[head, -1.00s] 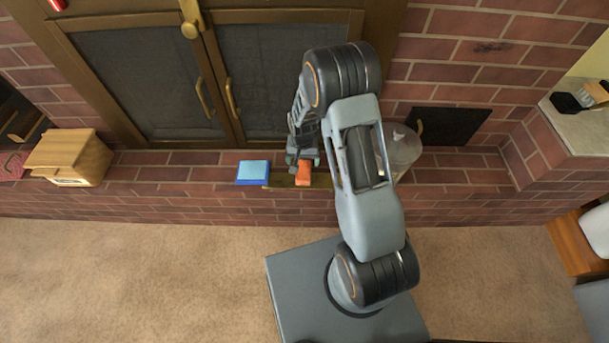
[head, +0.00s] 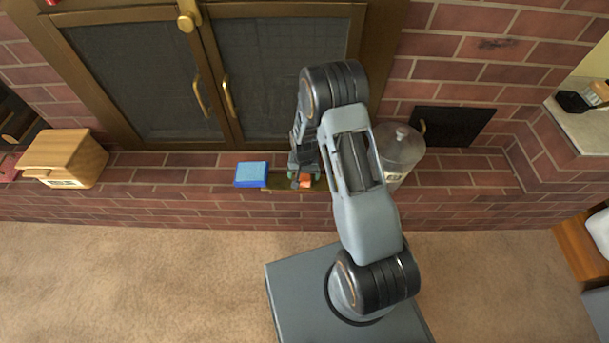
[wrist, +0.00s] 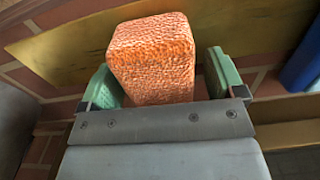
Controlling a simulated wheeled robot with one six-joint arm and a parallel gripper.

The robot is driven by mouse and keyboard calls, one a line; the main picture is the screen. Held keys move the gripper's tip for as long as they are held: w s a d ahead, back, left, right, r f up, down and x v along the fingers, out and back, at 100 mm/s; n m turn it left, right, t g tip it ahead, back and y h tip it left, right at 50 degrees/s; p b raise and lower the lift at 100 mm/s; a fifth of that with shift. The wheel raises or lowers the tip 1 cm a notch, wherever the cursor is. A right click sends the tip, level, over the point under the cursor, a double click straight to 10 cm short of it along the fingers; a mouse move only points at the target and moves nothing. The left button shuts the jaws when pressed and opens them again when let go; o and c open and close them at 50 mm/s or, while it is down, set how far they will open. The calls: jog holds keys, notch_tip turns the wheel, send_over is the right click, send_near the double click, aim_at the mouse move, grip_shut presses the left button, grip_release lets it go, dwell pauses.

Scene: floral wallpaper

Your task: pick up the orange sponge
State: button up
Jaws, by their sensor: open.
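The orange sponge (wrist: 151,60) stands between the two green fingertips of my gripper (wrist: 168,85) in the wrist view. The jaws are open, with a finger on each side of it. A gap shows on the right side; the left finger is close to the sponge, and I cannot tell whether they touch. In the head view the sponge (head: 306,180) shows small and partly covered by my gripper (head: 304,178), which is over the brick ledge. The sponge's lower end is hidden behind the gripper in the wrist view.
A blue sponge-like block (head: 251,174) lies just left of the gripper. A yellowish flat strip (wrist: 60,50) lies by the orange sponge. A glass jar (head: 400,150) stands right of my arm. A wooden box (head: 62,158) sits far left. The ledge (head: 180,174) between is clear.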

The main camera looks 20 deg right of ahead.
jog(key=c, duration=1)
jog(key=shift+r, duration=0.15)
jog(key=shift+r+p, duration=0.45)
jog(key=shift+r, duration=0.15)
notch_tip(320, 180, up, 3)
jog(key=shift+s+d+f+p, duration=0.1)
jog(key=shift+s+f+p, duration=0.05)
jog(key=shift+p, duration=0.55)
jog(key=shift+s+d+r+p, duration=0.75)
jog(key=shift+s+d+r, duration=0.65)
jog(key=shift+s, duration=0.5)
jog(key=shift+s+d+r+p, duration=0.7)
jog(key=shift+s+d+r, duration=0.35)
jog(key=shift+s+r, duration=0.7)
jog(key=shift+s+d+r+p, duration=0.75)
jog(key=shift+s+d+r, duration=0.55)
jog(key=shift+s, duration=0.8)
